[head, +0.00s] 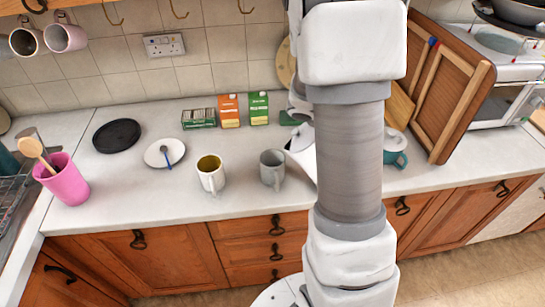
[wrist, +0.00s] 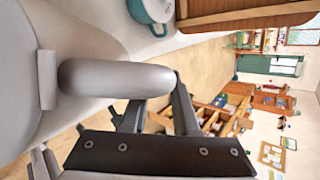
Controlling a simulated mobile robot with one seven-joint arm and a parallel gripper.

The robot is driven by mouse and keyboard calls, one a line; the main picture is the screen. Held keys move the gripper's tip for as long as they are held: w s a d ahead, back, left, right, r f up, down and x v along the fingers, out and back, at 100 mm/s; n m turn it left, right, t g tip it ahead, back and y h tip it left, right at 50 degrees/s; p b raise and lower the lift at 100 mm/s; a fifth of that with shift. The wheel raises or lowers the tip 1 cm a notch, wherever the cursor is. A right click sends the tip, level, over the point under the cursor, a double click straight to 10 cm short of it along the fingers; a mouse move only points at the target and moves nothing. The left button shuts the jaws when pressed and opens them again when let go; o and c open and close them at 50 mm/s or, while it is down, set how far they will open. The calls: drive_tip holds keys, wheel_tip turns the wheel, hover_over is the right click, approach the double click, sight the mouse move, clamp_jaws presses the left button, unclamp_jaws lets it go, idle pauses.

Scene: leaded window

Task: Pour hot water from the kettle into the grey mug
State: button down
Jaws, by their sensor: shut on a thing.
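The grey mug (head: 272,168) stands upright on the counter, just left of my arm in the head view. The pale kettle (head: 302,158) is right beside it, mostly hidden behind my arm. In the wrist view the kettle's pale body (wrist: 18,95) fills the left edge, and its grey handle (wrist: 110,78) crosses the middle. My gripper (wrist: 157,92) is shut on this handle; my arm hides it in the head view. I cannot tell whether the kettle is lifted or tilted. The mug's contents are not clear, and no water stream shows.
A white mug with a yellow inside (head: 211,174) stands left of the grey mug. A saucer with a spoon (head: 155,156), a black plate (head: 116,135) and tea boxes (head: 230,111) lie farther off. A teal pot (head: 401,158) and wooden boards (head: 458,90) are at right.

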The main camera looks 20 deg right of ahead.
drive_tip(key=shift+s+d+f+m+t+y+p, duration=0.2)
drive_tip(key=shift+s+d+f+t+y+p, duration=0.1)
drive_tip(key=shift+s+d+f+y+p, duration=0.3)
drive_tip(key=shift+s+d+f+m+t+y+p, duration=0.2)
drive_tip(key=shift+s+d+f+t+y+p, duration=0.15)
drive_tip(key=shift+d+y, duration=0.4)
drive_tip(key=shift+s+d+f+t+y+p, duration=0.25)
drive_tip(key=shift+d+f+y+p, duration=0.15)
drive_tip(key=shift+f, duration=0.15)
drive_tip(key=shift+s+d+f+t+y+p, duration=0.25)
drive_tip(key=shift+d+f+y, duration=0.1)
drive_tip(key=shift+f, duration=0.15)
drive_tip(key=shift+s+d+f+m+t+y+p, duration=0.1)
drive_tip(key=shift+d+f+m+t+y+p, duration=0.25)
drive_tip(key=shift+f, duration=0.55)
drive_tip(key=shift+s+d+f+m+t+y+p, duration=0.1)
drive_tip(key=shift+d+f+t+y+p, duration=0.25)
drive_tip(key=shift+f+y, duration=0.45)
drive_tip(key=shift+s+d+f+m+t+y+p, duration=0.15)
drive_tip(key=shift+d+f+t+y+p, duration=0.2)
drive_tip(key=shift+f, duration=0.7)
drive_tip(key=shift+a, duration=0.1)
